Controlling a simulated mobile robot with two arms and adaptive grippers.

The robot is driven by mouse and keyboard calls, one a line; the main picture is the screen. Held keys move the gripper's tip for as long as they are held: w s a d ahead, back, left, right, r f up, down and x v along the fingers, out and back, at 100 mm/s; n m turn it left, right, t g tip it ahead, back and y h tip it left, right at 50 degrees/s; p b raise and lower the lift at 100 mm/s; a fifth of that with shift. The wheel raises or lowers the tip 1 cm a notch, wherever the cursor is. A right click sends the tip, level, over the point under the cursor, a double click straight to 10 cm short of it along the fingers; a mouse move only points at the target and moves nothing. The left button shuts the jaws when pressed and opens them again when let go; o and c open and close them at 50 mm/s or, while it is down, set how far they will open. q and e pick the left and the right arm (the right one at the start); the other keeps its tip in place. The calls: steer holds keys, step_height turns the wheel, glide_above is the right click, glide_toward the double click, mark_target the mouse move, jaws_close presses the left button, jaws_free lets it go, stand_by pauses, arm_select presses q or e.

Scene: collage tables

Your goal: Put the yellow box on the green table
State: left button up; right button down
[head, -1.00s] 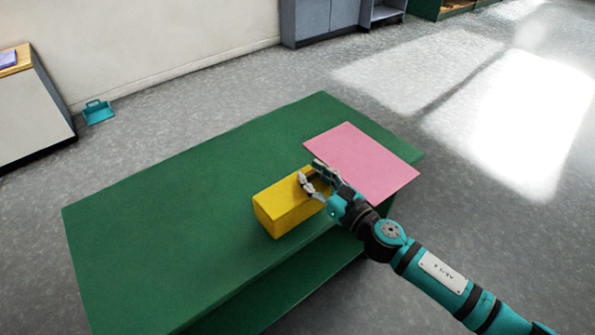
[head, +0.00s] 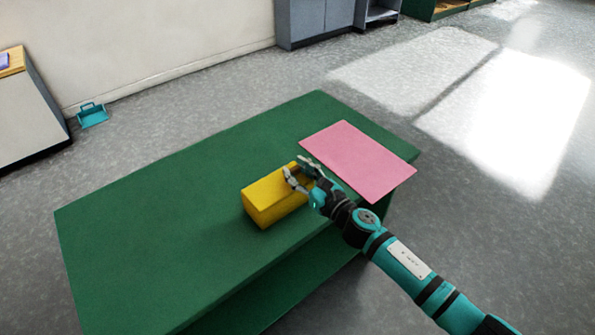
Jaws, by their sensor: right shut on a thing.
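The yellow box (head: 268,203) is at the green table (head: 150,240), over its front edge near the middle. It looks level and at or just above the tabletop; I cannot tell whether it touches. My right gripper (head: 298,176) is shut on the box's right end, with its fingers over the top and far side. The arm comes in from the lower right. My left gripper is not in view.
A pink sheet (head: 360,160) lies on the table's right end, just right of the box. The table's left part is bare. A teal dustpan-like object (head: 92,117) is on the floor by the wall. Grey cabinets (head: 315,20) stand at the back.

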steer(key=c, duration=1)
jaws_free()
steer(key=shift+o, duration=0.2)
steer(key=shift+r, duration=0.1)
steer(key=shift+s+d+p, duration=0.15)
steer(key=shift+s+p, duration=0.1)
steer(key=shift+p, duration=0.05)
steer(key=v, duration=1.1)
steer(key=shift+s, duration=0.2)
steer(key=shift+d, duration=0.15)
